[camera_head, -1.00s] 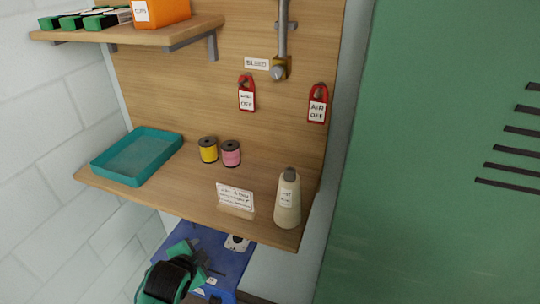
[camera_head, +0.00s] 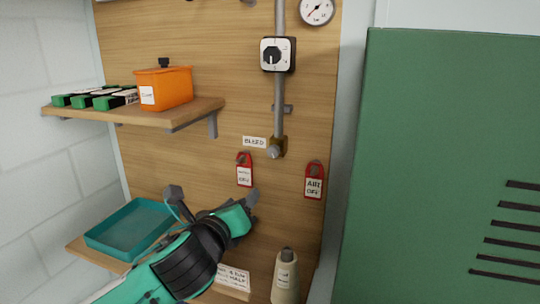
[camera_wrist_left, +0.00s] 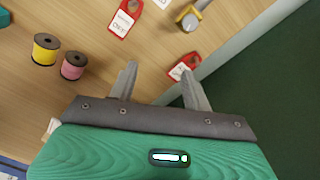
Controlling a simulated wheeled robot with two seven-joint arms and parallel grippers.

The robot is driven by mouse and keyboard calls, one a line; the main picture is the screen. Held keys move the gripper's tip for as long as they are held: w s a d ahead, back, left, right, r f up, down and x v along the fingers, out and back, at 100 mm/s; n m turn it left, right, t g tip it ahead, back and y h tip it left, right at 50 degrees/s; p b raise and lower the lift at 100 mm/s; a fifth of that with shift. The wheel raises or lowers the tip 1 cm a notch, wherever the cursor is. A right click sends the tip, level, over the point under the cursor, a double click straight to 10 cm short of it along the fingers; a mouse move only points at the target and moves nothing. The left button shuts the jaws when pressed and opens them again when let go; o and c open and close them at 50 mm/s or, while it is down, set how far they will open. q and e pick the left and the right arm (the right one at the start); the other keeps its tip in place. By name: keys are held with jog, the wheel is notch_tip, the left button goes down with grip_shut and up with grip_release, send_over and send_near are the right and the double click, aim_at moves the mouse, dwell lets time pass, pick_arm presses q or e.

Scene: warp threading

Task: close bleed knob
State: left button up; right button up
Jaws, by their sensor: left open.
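The bleed knob (camera_head: 276,150) is a small brass fitting with a grey tip at the bottom of the vertical pipe on the wooden back panel. A "BLEED" label (camera_head: 254,142) is to its left. The knob also shows at the top of the left wrist view (camera_wrist_left: 190,18). My left gripper (camera_head: 256,197) is below the knob and apart from it, in front of the panel. In the left wrist view its two grey fingers (camera_wrist_left: 162,82) are spread with nothing between them. My right gripper is in neither view.
Red tags hang left (camera_head: 244,170) and right (camera_head: 314,180) below the knob. A green cabinet (camera_head: 450,150) fills the right.

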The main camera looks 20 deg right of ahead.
aim_at(272, 153)
pick_arm(q)
notch_tip(272, 153, up, 5)
jog(key=d+m+h, duration=0.1)
jog(key=d+m, duration=0.1)
jog(key=m, duration=0.3)
jog(key=shift+t, duration=0.3)
jog(key=p+x, duration=0.6)
jog(key=x, duration=0.6)
jog(key=shift+w+d+r, duration=0.1)
jog(key=shift+d, duration=0.05)
jog(key=shift+w+d+p, duration=0.3)
jog(key=shift+w+p, duration=0.05)
jog(key=shift+w, duration=0.1)
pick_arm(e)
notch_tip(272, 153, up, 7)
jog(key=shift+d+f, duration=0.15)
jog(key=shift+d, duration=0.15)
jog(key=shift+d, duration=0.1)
pick_arm(q)
jog(key=c, duration=1)
